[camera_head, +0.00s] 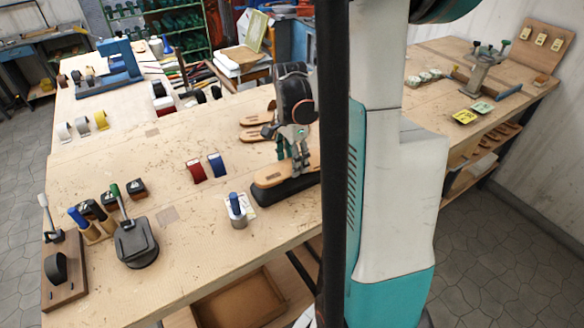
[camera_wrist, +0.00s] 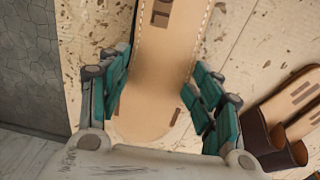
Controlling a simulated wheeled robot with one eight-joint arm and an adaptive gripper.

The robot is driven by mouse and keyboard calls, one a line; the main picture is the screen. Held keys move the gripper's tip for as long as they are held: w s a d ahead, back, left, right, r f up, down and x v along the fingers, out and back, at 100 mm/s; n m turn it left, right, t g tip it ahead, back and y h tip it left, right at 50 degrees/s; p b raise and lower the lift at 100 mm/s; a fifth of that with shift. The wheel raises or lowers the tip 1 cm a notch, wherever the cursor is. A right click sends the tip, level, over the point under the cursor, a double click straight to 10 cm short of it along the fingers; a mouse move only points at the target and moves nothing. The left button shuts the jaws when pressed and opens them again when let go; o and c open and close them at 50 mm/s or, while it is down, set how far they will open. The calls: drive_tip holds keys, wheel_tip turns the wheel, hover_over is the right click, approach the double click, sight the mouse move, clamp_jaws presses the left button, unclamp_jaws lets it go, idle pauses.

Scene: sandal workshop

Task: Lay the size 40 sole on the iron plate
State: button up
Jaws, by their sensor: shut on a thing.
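A tan sole (camera_head: 270,176) with a stitched edge is between the fingers of my gripper (camera_head: 294,166). In the wrist view the sole (camera_wrist: 168,65) runs lengthwise between the teal fingers (camera_wrist: 163,108), with a dark mark near the top that I cannot read. The black iron plate (camera_head: 285,193) lies on the bench directly under the sole in the head view. The sole appears flat and roughly lined up with the plate; I cannot tell whether they touch. My gripper hides part of the sole.
Two more tan soles (camera_head: 256,121) lie on the bench behind my gripper. A black-based tool (camera_head: 135,243) is farther left. The bench's front edge is close to the plate.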

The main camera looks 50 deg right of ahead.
drive_tip(key=shift+f+b, duration=0.3)
drive_tip(key=shift+f, duration=1.25)
drive_tip(key=shift+f, duration=0.2)
drive_tip(key=o, duration=1.5)
drive_tip(key=shift+r, duration=0.1)
drive_tip(key=r+p, duration=0.1)
drive_tip(key=r, duration=0.3)
drive_tip(key=r+p, duration=0.1)
drive_tip(key=r, duration=0.7)
drive_tip(key=shift+w+d+r+p, duration=0.15)
drive_tip(key=shift+w+p, duration=0.1)
drive_tip(key=shift+p, duration=0.15)
